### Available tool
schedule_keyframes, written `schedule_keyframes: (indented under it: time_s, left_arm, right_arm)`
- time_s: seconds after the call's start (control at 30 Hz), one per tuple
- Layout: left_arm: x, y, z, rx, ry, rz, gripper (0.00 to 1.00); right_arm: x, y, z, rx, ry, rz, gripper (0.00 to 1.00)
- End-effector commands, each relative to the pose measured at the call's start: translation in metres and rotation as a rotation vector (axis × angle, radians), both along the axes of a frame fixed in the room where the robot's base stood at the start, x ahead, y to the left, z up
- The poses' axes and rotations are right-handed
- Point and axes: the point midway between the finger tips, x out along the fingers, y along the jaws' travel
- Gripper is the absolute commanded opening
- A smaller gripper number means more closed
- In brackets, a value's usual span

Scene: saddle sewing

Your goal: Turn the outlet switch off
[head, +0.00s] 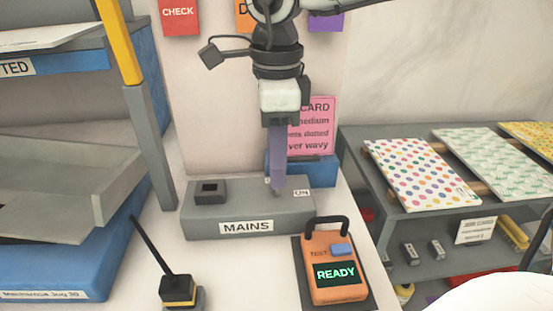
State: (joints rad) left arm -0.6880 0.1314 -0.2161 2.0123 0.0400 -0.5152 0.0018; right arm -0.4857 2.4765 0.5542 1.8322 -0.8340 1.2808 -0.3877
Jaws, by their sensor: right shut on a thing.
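The grey outlet box (200,222) labelled MAINS lies on the white bench, in the middle of the head view. A square dark socket (210,190) is on the left of its top. An ON label (302,193) is near the right end of the top, and a second small label is mostly hidden behind the fingers. My right gripper (277,190) points straight down, with its purple fingers shut at the top of the box, just left of the ON label. The switch is hidden by the fingers, so its position cannot be told. My left gripper is out of view.
An orange tester (323,294) reading READY lies in front right of the box. A black and yellow device (177,289) with a thin rod stands front left. A blue box (325,172) and pink card (318,128) are behind. Trays stand left; a shelf with patterned sheets (420,177) stands right.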

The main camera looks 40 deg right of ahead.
Motion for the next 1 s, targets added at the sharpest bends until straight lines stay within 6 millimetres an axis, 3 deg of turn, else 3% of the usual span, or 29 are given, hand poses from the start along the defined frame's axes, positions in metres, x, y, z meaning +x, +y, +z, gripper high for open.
schedule_keyframes:
  time_s: [0.53,0.57,0.67,1.0]
  left_arm:
    - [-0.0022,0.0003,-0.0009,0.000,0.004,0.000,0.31]
    - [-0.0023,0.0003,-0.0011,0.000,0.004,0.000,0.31]
    - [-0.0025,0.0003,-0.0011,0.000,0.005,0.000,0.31]
    - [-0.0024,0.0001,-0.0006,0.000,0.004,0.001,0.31]
  right_arm:
    - [0.0001,0.0000,0.0001,-0.001,-0.001,0.028,0.10]
    - [0.0001,0.0000,0.0001,-0.001,-0.001,0.028,0.34]
    - [0.0001,0.0000,0.0001,-0.001,-0.001,0.028,0.51]
    - [0.0004,0.0000,0.0029,0.000,-0.001,0.025,0.52]
